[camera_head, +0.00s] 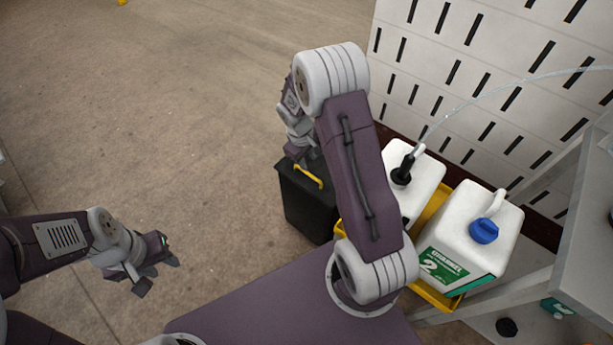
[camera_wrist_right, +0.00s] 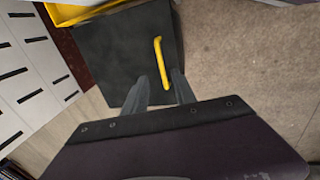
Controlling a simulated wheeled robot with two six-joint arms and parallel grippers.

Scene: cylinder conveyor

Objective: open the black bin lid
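The black bin (camera_head: 308,212) stands on the floor at the middle of the head view. Its lid (camera_wrist_right: 115,55) looks shut, with a yellow bar handle (camera_wrist_right: 160,62) on top; the handle also shows in the head view (camera_head: 308,177). My right gripper (camera_wrist_right: 160,76) is over the lid with its two fingers apart. The near end of the handle appears between the fingertips; I cannot tell whether they touch it. In the head view my right arm hides part of the bin's right side. My left gripper (camera_head: 160,275) is open and empty, away to the left.
Two white jugs, one with a black cap and hose (camera_head: 402,170) and one with a blue cap (camera_head: 484,232), stand in a yellow tray (camera_head: 436,204) right of the bin. A slotted white panel (camera_head: 480,80) rises behind. Open floor (camera_head: 170,130) lies left of the bin.

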